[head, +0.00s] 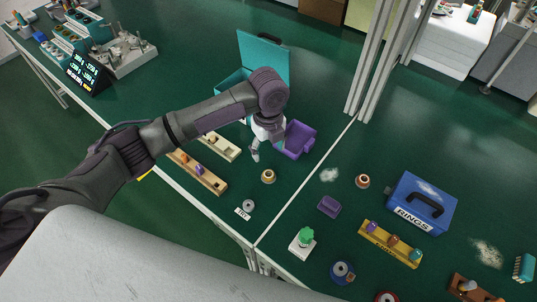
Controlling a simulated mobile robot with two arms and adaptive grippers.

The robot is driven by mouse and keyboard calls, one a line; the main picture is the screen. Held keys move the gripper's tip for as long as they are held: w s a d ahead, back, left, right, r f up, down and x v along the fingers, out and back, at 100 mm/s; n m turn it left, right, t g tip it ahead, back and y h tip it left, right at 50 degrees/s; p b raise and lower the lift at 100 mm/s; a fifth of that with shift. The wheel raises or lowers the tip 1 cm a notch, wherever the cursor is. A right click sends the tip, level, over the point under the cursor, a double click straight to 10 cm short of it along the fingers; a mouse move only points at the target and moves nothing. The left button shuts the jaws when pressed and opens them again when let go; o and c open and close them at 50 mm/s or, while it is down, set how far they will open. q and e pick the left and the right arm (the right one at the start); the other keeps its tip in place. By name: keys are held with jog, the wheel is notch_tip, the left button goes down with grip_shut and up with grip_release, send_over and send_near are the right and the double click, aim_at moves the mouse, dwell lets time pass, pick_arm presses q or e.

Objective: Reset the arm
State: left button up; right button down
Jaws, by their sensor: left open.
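My left arm reaches in from the left across the green bench top (310,90). My left gripper (265,152) hangs above the bench, pointing down, open, with nothing seen between its fingers. It is just left of a purple open bin (301,138); I cannot tell whether they touch. A brass ring-shaped part (268,177) lies on the bench in front of the gripper. My arm hides part of the bench and of a teal open-lidded box (264,58) behind it. My right gripper is not in view.
Two wooden racks (205,176) (222,146) lie left of the gripper. A blue RINGS box (421,203), a yellow rack (389,244), a small purple tray (328,207) and a green-topped item (304,238) stand right. Metal posts (377,60) rise behind. The bench's back middle is clear.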

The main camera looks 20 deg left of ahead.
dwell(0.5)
pick_arm(q)
jog(key=s+d+f+n+t+h, duration=0.1)
jog(key=s+d+f+n+h, duration=0.25)
jog(key=s+d+n, duration=0.6)
jog(key=s+a+n+t+y, duration=0.3)
jog(key=s+a+n, duration=1.2)
jog(key=s, duration=0.1)
notch_tip(320, 180, down, 24)
jog(key=g, duration=0.2)
jog(key=s+a+f+g, duration=0.1)
jog(key=s+a+f, duration=0.2)
jog(key=s+f, duration=1.5)
jog(key=shift+f, duration=0.15)
